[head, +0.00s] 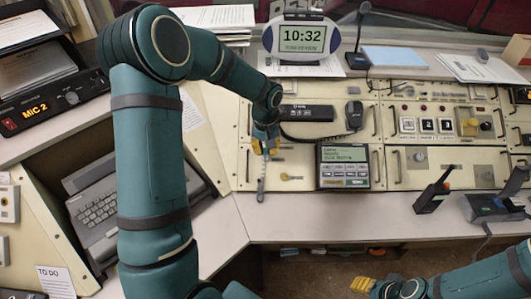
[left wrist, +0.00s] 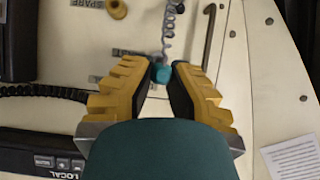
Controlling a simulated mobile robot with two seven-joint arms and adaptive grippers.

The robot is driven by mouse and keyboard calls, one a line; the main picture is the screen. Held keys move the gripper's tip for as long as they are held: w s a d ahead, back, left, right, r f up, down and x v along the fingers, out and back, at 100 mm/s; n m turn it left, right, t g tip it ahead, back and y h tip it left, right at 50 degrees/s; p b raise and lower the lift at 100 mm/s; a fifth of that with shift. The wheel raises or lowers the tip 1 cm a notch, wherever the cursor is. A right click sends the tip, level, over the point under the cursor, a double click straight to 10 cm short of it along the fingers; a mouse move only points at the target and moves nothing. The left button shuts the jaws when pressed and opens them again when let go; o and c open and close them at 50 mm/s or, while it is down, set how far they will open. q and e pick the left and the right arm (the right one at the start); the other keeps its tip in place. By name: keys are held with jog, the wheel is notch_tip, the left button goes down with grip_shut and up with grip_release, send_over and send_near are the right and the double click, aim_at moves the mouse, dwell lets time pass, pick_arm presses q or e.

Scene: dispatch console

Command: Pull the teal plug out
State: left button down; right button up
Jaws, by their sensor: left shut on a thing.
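The teal plug (left wrist: 160,74) shows between the yellow fingertips of my left gripper (left wrist: 161,76) in the left wrist view. The fingers are closed on it from both sides, in front of the cream panel. A grey coiled cord (left wrist: 168,30) runs from the plug; in the head view the cord (head: 262,178) hangs down the panel front. My left gripper (head: 266,141) hides the plug in the head view. Whether the plug sits in its socket is hidden. My right gripper (head: 363,285) is low at the bottom edge, away from the panel; its opening is unclear.
A brass-coloured knob (left wrist: 117,9) by the SPARE label and a panel handle (left wrist: 209,36) are close to my left gripper. A black handset (head: 305,113) and a keypad unit (head: 343,167) are to the right. A handheld radio (head: 432,193) stands on the desk.

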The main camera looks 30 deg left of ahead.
aim_at(265, 149)
pick_arm(q)
notch_tip(265, 149, up, 7)
jog(key=shift+r+p, duration=0.2)
jog(key=shift+p, duration=0.55)
jog(key=shift+s+r, duration=0.15)
jog(key=shift+r, duration=0.05)
jog(key=shift+s+d+r+p, duration=0.25)
jog(key=shift+r+p, duration=0.1)
jog(key=shift+r, duration=0.15)
jog(key=shift+s+d+r+p, duration=0.1)
jog(key=shift+s+r+p, duration=0.2)
jog(key=shift+r, duration=0.15)
jog(key=r, duration=0.1)
jog(key=s+r+p, duration=0.1)
jog(key=d+r, duration=0.1)
jog(key=shift+s+r+p, duration=0.1)
jog(key=shift+s+p, duration=0.2)
jog(key=shift+p, duration=0.1)
